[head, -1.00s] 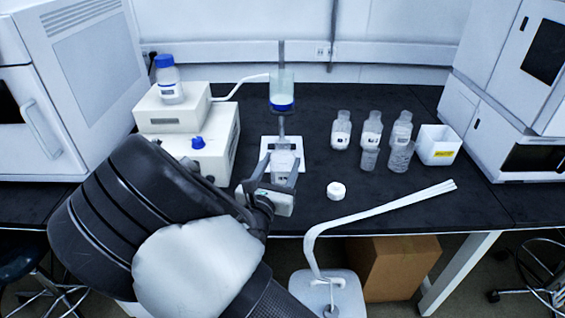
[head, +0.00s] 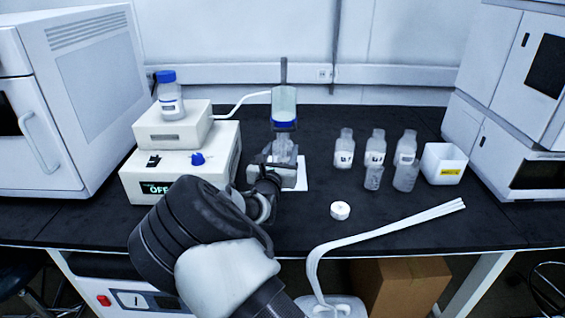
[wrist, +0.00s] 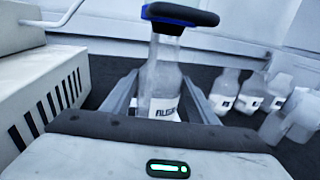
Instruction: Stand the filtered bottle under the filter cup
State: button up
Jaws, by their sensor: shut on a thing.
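The filter cup (head: 284,102), with a blue base, is held on an upright rod above the bench. My gripper (head: 279,165) is just under the cup and is shut on a clear bottle (wrist: 162,82). The bottle is upright, with a label whose text is partly hidden. In the wrist view, the two fingers (wrist: 157,100) stand on either side of the bottle. The cup's dark and blue underside (wrist: 180,15) is over the bottle's mouth. The bottle's bottom is hidden behind my gripper, so I cannot tell whether it touches the white base plate (head: 303,172).
Several labelled bottles (head: 375,150) and small beakers stand to the right, beside a white bin (head: 444,164). A white cap (head: 340,210) lies in front. The pump box (head: 183,170), showing OFF, stands left with a blue-capped bottle (head: 169,97) on top.

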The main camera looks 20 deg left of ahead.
aim_at(282, 157)
jog(key=shift+w, duration=0.6)
jog(key=shift+w+a+f+b, duration=0.1)
jog(key=shift+w+f+b, duration=0.1)
jog(key=shift+f+b, duration=1.1)
jog(key=shift+f+p, duration=0.4)
jog(key=shift+f, duration=0.05)
jog(key=shift+f, duration=0.1)
jog(key=o, duration=1.3)
jog(key=shift+r, duration=0.25)
jog(key=s+p, duration=0.1)
jog(key=s, duration=0.3)
jog(key=s+p, duration=0.1)
jog(key=s, duration=0.3)
jog(key=s+p, duration=0.1)
jog(key=s, duration=0.3)
jog(key=shift+d+f, duration=0.1)
jog(key=shift+d, duration=0.3)
